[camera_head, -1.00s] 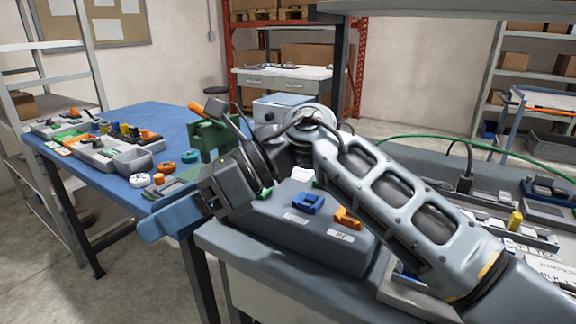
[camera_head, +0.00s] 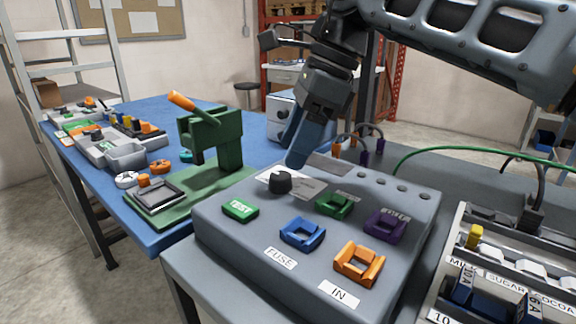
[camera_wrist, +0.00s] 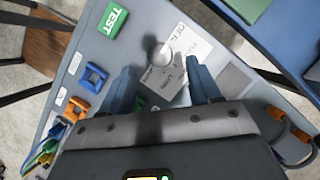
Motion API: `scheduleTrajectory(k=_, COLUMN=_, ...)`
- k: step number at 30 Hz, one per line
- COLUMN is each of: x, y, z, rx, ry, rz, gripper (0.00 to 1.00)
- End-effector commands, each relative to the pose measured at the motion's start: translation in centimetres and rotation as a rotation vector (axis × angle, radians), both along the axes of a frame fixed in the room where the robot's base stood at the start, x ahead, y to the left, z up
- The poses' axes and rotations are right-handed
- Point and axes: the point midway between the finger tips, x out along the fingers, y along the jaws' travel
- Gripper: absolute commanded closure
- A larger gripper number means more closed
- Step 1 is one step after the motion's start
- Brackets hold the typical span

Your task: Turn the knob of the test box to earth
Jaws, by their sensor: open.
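The grey test box (camera_head: 222,240) stands on the bench in the head view, and its top fills much of the wrist view (camera_wrist: 78,58). Its dark round knob (camera_head: 281,182) sits on a white printed label plate (camera_head: 306,190); the knob also shows in the wrist view (camera_wrist: 163,56). The label's words are too small to read surely. My gripper (camera_head: 296,150) points down just behind the knob, above the box. In the wrist view its two blue fingers (camera_wrist: 163,85) are apart, with the knob beyond their tips, not held.
On the box are a green TEST button (camera_head: 240,209) and blue (camera_head: 302,233), orange (camera_head: 359,264), green (camera_head: 334,205) and purple (camera_head: 385,224) holders. A green press (camera_head: 215,135) stands to the left. A fuse tray (camera_head: 460,262) is at the right.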

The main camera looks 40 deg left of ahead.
Motion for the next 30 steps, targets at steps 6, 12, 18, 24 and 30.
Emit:
scheduleTrajectory(k=6, x=-0.9, y=1.0, z=-3.1, rx=0.001, ry=0.002, rz=0.002, gripper=0.38)
scheduleTrajectory(k=12, x=-1.2, y=1.4, z=-4.3, rx=0.002, ry=0.001, rz=0.001, gripper=0.38)
scheduleTrajectory(k=18, x=-1.2, y=1.4, z=-4.4, rx=0.002, ry=0.001, rz=0.000, gripper=0.38)
scheduleTrajectory(k=24, x=-1.2, y=1.4, z=-4.4, rx=0.002, ry=0.001, rz=0.000, gripper=0.50)
scheduleTrajectory(k=30, x=-1.2, y=1.4, z=-4.4, rx=0.002, ry=0.001, rz=0.000, gripper=0.69)
